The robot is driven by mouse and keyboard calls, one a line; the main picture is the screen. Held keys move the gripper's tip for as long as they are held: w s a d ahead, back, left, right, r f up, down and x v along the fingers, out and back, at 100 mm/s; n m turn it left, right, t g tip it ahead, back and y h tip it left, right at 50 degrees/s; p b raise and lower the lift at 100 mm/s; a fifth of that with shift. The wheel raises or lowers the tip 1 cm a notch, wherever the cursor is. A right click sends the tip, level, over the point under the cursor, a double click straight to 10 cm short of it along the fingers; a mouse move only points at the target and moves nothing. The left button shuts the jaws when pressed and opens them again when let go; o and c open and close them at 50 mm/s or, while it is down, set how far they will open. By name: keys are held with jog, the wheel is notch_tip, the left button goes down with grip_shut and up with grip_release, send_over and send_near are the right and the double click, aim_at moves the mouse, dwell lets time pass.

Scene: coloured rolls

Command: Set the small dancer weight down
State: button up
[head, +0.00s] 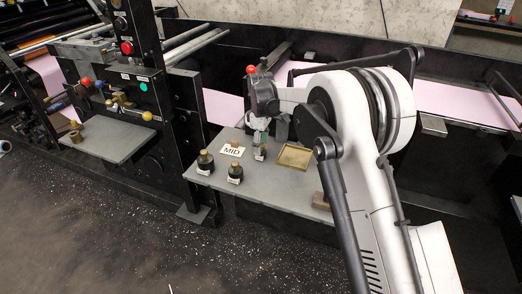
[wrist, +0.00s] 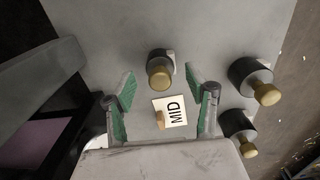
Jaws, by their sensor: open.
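The small dancer weight, dark with a brass knob (wrist: 160,75), stands upright on the grey shelf beside the white MID card (wrist: 172,110). In the head view the weight (head: 260,153) is just below my gripper (head: 261,136). In the wrist view my gripper (wrist: 168,88) is open, its green-padded fingers wide apart, one on each side of the weight and card. I see no finger touching the weight. A small brass piece (wrist: 160,120) sits on the card's edge.
Two other dark weights with brass knobs (head: 205,160) (head: 235,173) stand near the shelf's left front. A shallow brass tray (head: 294,157) lies right of the small weight, and a brown block (head: 320,201) is at the front right. A black machine frame (head: 185,120) rises at left.

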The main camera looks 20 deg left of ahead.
notch_tip(320, 180, up, 8)
jog(key=shift+r+p, duration=0.1)
jog(key=shift+p, duration=0.4)
jog(key=s+d+r+m+t, duration=0.1)
jog(key=s+d+r+m, duration=0.25)
jog(key=d+r, duration=0.4)
jog(key=s+d+r+m+t+y, duration=0.15)
jog(key=s+d+r, duration=0.3)
jog(key=d, duration=0.55)
jog(key=s+d+r+m+t+h, duration=0.1)
jog(key=s+d+r+m, duration=0.25)
jog(key=d+r, duration=0.45)
jog(key=s+d+m+t, duration=0.2)
jog(key=s+d+m, duration=0.2)
jog(key=s+d, duration=0.9)
jog(key=s+d+f+m+t, duration=0.1)
jog(key=s+d+f+m, duration=0.1)
jog(key=s, duration=0.4)
jog(key=s+d+f+m, duration=0.3)
jog(key=s+d+f, duration=0.2)
jog(key=s, duration=0.1)
jog(key=shift+s+f+t, duration=0.3)
jog(key=shift+s+t, duration=0.05)
